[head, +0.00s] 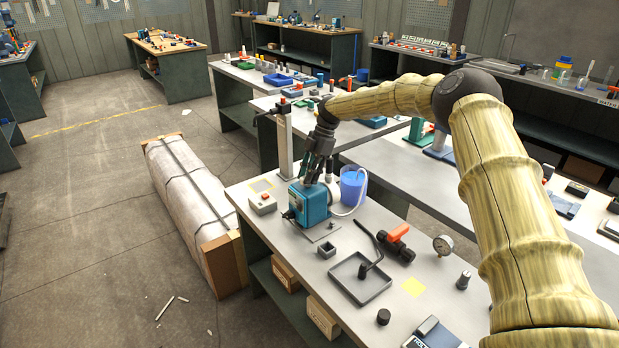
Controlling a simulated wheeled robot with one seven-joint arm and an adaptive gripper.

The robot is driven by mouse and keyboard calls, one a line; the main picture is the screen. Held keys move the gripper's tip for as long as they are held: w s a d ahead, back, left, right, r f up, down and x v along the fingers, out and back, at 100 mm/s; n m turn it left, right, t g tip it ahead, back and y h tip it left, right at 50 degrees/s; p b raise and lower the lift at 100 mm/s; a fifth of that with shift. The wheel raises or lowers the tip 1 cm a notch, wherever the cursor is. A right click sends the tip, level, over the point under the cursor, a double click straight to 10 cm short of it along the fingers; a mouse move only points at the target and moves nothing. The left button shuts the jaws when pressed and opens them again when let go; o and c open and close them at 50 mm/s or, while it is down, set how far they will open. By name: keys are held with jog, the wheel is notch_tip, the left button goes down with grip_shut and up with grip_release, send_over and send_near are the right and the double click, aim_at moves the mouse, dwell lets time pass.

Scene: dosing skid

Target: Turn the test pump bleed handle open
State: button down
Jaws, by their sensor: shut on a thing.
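The blue box-shaped unit (309,204), which looks like the test pump, stands on the near grey bench. My gripper (316,180) comes down from above, with its fingers at the top of the pump. It is shut on a small part there, which I take to be the bleed handle. The fingers hide that part, so its shape and turn angle cannot be told. A blue translucent beaker (352,187) stands just right of the pump, with a pale hose looping from it.
A long wrapped crate (190,190) lies on the floor at left.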

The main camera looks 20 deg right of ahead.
jog(key=shift+w+r+n, duration=0.1)
jog(key=shift+n, duration=0.2)
jog(key=c, duration=1.3)
grip_release()
jog(key=v, duration=1.2)
jog(key=shift+w, duration=0.1)
